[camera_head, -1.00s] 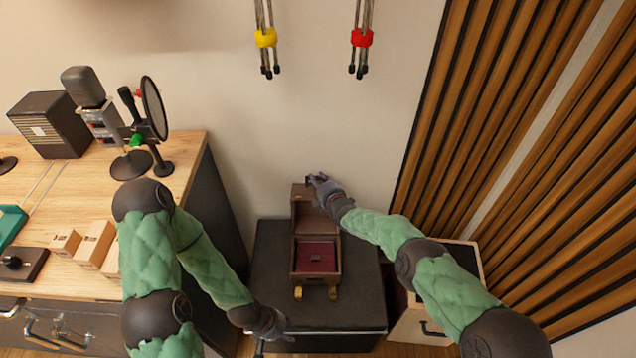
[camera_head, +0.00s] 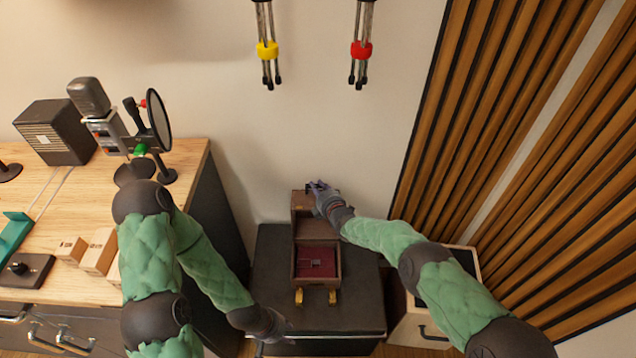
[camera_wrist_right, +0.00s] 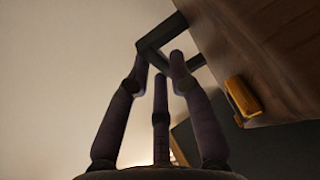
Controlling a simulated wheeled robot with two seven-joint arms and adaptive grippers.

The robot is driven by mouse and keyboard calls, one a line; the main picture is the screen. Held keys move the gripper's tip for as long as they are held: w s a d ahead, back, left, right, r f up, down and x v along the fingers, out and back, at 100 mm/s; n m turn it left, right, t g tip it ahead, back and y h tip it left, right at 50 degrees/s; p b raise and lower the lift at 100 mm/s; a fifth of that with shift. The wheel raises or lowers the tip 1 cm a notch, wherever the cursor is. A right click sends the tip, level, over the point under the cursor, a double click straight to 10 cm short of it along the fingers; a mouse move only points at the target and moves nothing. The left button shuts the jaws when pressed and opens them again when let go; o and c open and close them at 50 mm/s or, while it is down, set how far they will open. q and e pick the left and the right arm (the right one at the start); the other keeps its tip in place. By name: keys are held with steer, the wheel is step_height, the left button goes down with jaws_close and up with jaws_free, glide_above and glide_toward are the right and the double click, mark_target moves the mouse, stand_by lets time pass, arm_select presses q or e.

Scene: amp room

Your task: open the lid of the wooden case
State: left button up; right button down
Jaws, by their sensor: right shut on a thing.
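The wooden case (camera_head: 292,264) stands on a dark box-shaped stand, its lid (camera_head: 300,199) raised at the back. Its red-lined inside (camera_head: 326,256) shows, with a small grey object on the lining. Two brass pieces (camera_head: 332,297) stick out at its front. My right gripper (camera_head: 318,187) is at the lid's upper right edge. In the right wrist view, its fingers (camera_wrist_right: 162,60) close around a dark square handle (camera_wrist_right: 180,25) fixed to the wood, near a brass fitting (camera_wrist_right: 242,98). My left gripper (camera_head: 278,328) hangs at the stand's front left; its fingers are too unclear to read.
The dark stand (camera_head: 350,250) has free top around the case. A wooden desk (camera_head: 60,190) with microphone and small boxes is at left. A pale box (camera_head: 415,328) stands right of the stand. Slatted wood panels (camera_head: 470,120) line the right wall.

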steer(key=s+p, duration=0.1)
steer(key=s, duration=0.1)
steer(key=s+p, duration=0.1)
steer(key=s, duration=0.1)
steer(key=shift+s+r, duration=0.1)
steer(key=shift+r, duration=0.3)
steer(key=shift+s+f, duration=0.2)
steer(key=shift+f, duration=0.05)
steer(key=c, duration=1.4)
jaws_free()
steer(key=shift+f, duration=0.1)
steer(key=shift+s, duration=0.1)
steer(key=shift+w+r+v, duration=0.1)
steer(key=shift+r+v, duration=0.2)
steer(key=shift+v, duration=1.65)
steer(key=shift+w+r+v, duration=0.1)
steer(key=shift+r+v, duration=0.2)
steer(key=shift+v, duration=1.6)
steer(key=shift+w+r+v, duration=0.1)
steer(key=shift+r+v, duration=0.2)
steer(key=shift+v, duration=1.65)
